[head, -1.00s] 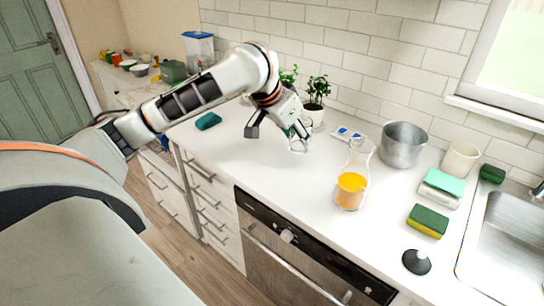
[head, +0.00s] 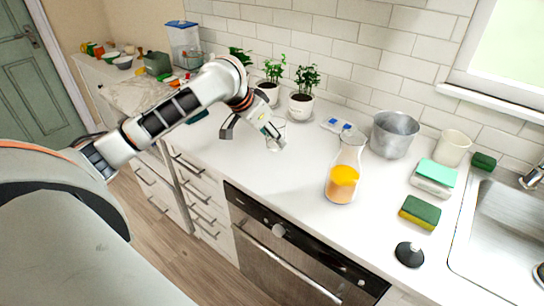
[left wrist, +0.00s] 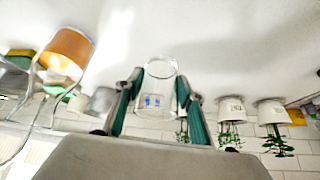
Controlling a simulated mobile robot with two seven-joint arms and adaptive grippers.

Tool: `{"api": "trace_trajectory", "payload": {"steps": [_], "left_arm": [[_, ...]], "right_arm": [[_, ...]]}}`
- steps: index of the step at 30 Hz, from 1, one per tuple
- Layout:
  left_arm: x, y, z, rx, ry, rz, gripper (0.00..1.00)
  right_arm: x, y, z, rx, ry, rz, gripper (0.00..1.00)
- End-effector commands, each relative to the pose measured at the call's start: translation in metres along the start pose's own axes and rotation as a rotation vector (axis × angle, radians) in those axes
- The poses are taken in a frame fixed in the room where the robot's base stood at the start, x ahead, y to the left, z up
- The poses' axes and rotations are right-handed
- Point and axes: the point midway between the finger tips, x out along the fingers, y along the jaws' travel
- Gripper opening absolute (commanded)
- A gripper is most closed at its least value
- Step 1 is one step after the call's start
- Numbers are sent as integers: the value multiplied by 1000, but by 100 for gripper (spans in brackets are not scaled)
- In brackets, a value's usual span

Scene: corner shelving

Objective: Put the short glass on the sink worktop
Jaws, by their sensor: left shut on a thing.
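The short glass (left wrist: 160,112) is clear and empty-looking, held between the two fingers of my left gripper (left wrist: 161,92) in the left wrist view. In the head view my left gripper (head: 252,133) is over the far-left part of the white worktop, and the glass (head: 276,144) shows faintly at its fingers. I cannot tell whether the glass base touches the surface. The sink (head: 505,232) is at the far right, with worktop (head: 381,222) running up to it. My right gripper is not in view.
A carafe of orange juice (head: 343,182) stands between the glass and the sink. Behind are potted plants (head: 301,107), a metal pot (head: 394,135) and a white cup (head: 453,149). A sponge (head: 420,212) and black round object (head: 409,254) lie near the sink.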

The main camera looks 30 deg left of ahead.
Motion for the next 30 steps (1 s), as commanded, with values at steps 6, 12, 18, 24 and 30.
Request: {"api": "trace_trajectory", "payload": {"steps": [6, 12, 18, 24, 30], "left_arm": [[30, 1, 19, -2, 0, 1, 10], [40, 1, 25, -1, 1, 1, 10], [62, 2, 40, -3, -1, 2, 10], [66, 1, 42, 0, 3, -1, 10], [68, 1, 43, 0, 1, -1, 10]], "right_arm": [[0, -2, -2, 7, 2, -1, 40], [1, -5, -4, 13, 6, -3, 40], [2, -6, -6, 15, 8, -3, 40], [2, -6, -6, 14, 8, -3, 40], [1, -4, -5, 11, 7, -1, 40]]}}
